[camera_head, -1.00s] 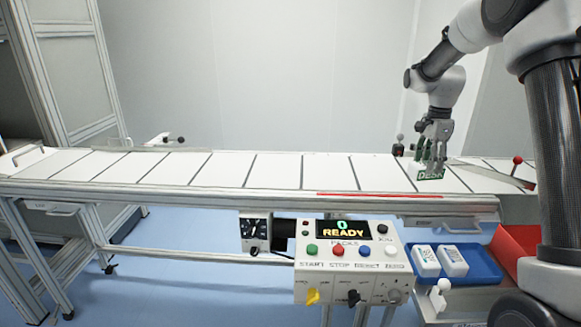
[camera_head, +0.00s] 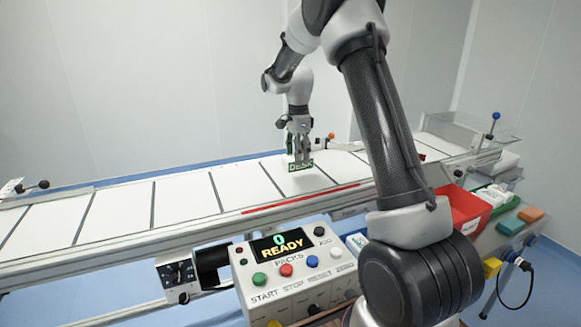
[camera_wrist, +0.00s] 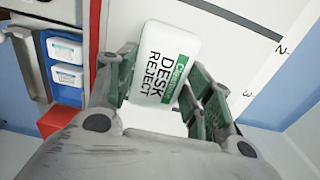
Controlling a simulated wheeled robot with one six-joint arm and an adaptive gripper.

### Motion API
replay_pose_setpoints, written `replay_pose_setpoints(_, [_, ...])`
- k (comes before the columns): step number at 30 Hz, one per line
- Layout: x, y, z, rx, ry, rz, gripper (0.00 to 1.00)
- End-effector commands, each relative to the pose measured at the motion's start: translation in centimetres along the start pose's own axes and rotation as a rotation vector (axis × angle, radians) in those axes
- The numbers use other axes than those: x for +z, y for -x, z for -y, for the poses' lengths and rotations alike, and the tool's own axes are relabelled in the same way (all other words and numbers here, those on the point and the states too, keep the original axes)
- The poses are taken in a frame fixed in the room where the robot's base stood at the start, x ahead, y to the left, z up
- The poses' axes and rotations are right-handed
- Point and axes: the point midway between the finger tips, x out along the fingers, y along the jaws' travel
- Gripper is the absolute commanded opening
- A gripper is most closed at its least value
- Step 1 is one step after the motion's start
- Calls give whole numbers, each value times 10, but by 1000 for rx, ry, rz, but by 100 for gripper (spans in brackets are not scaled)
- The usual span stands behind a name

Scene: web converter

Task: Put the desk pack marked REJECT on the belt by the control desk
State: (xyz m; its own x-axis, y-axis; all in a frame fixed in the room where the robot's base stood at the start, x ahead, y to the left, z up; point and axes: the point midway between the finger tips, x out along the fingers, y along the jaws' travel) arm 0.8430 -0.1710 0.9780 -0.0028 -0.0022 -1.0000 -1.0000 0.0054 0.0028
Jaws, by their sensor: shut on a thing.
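The white desk pack (camera_wrist: 165,62) with a green band reads DESK REJECT in the wrist view. In the head view, only its green-edged lower part (camera_head: 301,167) shows below the fingers. My gripper (camera_head: 299,158) is shut on it, with a finger on each side in the wrist view. The pack is over the white belt (camera_head: 237,184), behind the red strip along the near edge. I cannot tell whether it touches the belt. The control desk (camera_head: 290,277) stands in front of the belt, its display reading 0 READY.
A red bin (camera_head: 462,207) and a tray of white packs (camera_head: 492,196) stand at the right. White packs in blue holders (camera_wrist: 66,48) show in the wrist view. My arm hides part of the belt's right side. The belt's left part is clear.

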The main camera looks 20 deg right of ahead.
Motion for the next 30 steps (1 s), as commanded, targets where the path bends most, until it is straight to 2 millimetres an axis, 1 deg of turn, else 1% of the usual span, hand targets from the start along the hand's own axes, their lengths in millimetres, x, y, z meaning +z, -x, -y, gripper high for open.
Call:
replay_pose_setpoints(5, [0, -15, 0, -1, 0, 0, 24])
replay_pose_setpoints(9, [0, -36, 0, 0, 1, 0, 24])
replay_pose_setpoints(11, [0, -43, 0, 0, 1, 0, 24])
replay_pose_setpoints(21, [0, -47, 1, -2, 1, 0, 24])
replay_pose_setpoints(22, [0, -47, 1, -2, 1, 0, 53])
replay_pose_setpoints(25, [0, -47, 1, -3, 1, 0, 71])
replay_pose_setpoints(26, [0, -47, 1, -3, 1, 0, 73])
replay_pose_setpoints(30, [0, -47, 1, -2, 1, 0, 73])
